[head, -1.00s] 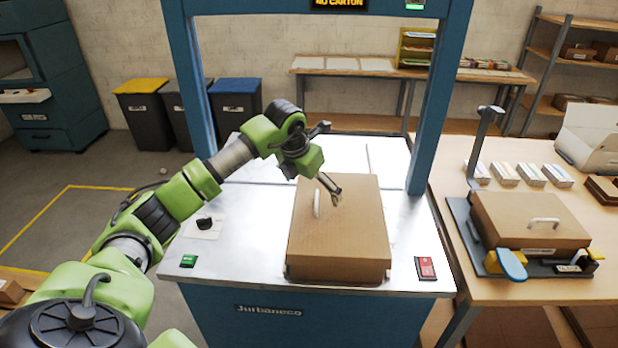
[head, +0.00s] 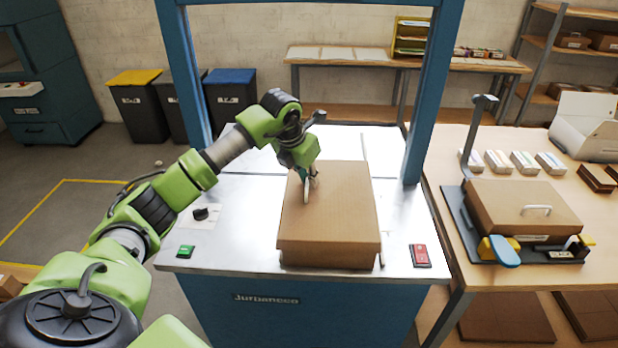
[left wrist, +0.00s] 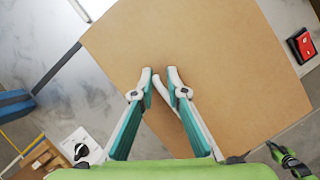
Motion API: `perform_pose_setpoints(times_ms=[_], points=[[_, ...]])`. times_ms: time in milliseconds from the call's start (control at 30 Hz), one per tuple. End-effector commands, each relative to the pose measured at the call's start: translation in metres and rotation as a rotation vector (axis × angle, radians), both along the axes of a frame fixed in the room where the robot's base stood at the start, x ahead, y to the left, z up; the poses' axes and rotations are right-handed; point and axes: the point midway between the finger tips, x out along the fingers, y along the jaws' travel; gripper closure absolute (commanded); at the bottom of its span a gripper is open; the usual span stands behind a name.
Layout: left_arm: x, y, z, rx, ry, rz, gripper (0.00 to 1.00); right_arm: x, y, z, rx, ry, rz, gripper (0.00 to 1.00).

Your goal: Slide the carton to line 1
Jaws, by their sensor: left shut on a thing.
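The brown carton (head: 340,215) lies flat on the metal top (head: 228,232) of the blue machine, between its two uprights. It fills much of the left wrist view (left wrist: 215,60). My left gripper (head: 307,192) is over the left part of the carton's lid, shut on the carton's white handle. In the left wrist view the two fingertips (left wrist: 159,76) pinch close together, with a pale strip of the handle between them.
A green button (head: 185,251) and a black knob (head: 201,214) are left of the carton; a red switch (head: 420,256) is to its right. Blue uprights (head: 428,110) flank the top. A second carton (head: 530,205) sits on the right table. Metal behind the carton is clear.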

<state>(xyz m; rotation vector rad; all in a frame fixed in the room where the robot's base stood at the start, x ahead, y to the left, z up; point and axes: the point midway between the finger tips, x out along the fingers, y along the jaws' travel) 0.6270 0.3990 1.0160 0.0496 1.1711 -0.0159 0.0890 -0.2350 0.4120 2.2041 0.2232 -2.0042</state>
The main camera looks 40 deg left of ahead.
Motion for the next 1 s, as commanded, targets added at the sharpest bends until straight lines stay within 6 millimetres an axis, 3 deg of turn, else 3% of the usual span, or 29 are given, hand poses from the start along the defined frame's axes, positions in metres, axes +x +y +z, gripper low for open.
perform_pose_setpoints(times_ms=[1000], points=[[0.043, 0.026, -0.006, 0.005, 0.012, 0.003, 1.0, 0.0, 0.0, -0.002, 0.0, 0.001, 0.0, 1.0]])
